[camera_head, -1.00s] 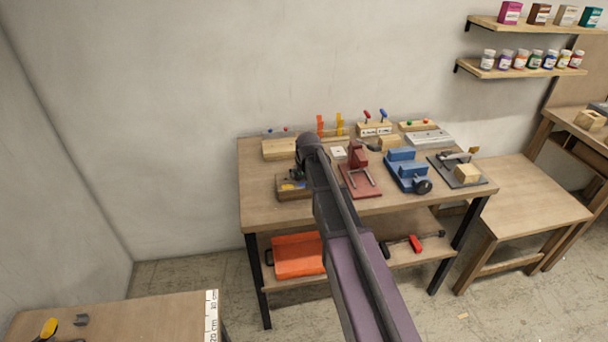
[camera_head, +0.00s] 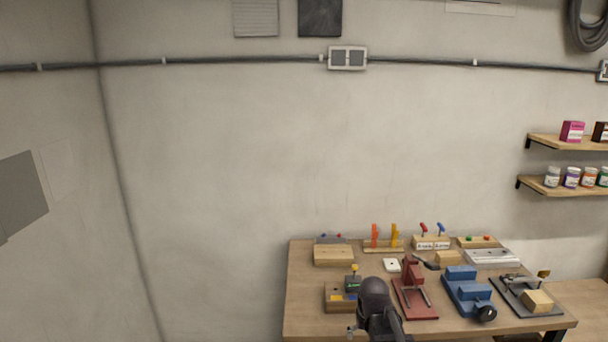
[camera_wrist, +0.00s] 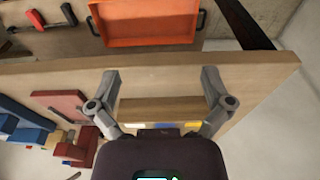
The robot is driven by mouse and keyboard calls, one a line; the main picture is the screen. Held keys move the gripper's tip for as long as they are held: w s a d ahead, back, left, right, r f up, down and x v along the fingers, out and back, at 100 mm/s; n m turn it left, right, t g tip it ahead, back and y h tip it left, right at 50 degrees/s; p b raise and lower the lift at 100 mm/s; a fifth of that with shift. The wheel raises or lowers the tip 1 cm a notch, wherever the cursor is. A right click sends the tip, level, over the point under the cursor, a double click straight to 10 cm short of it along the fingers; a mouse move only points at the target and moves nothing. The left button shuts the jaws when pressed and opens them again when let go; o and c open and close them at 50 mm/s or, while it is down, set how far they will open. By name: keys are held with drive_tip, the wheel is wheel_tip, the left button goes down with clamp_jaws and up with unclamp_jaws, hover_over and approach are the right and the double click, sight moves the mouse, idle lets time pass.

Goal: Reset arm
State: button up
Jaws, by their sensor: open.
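Beyond and below the fingers is a wooden block (camera_wrist: 160,108) with blue and yellow marks near the workbench edge. In the head view my arm's dark end rises at the bottom, in front of the workbench (camera_head: 305,290); the fingers are mostly hidden there.
A red clamp stand (camera_head: 418,298), a blue vise (camera_head: 466,292) and a grey plate with a wooden cube (camera_head: 538,301) stand right on the bench. An orange tray (camera_wrist: 150,25) lies on the lower shelf. Wall shelves (camera_head: 568,190) hold jars.

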drive_tip(key=s+g, duration=0.1)
drive_tip(key=s, duration=0.9)
drive_tip(key=shift+g, duration=0.3)
drive_tip(key=shift+f, duration=0.1)
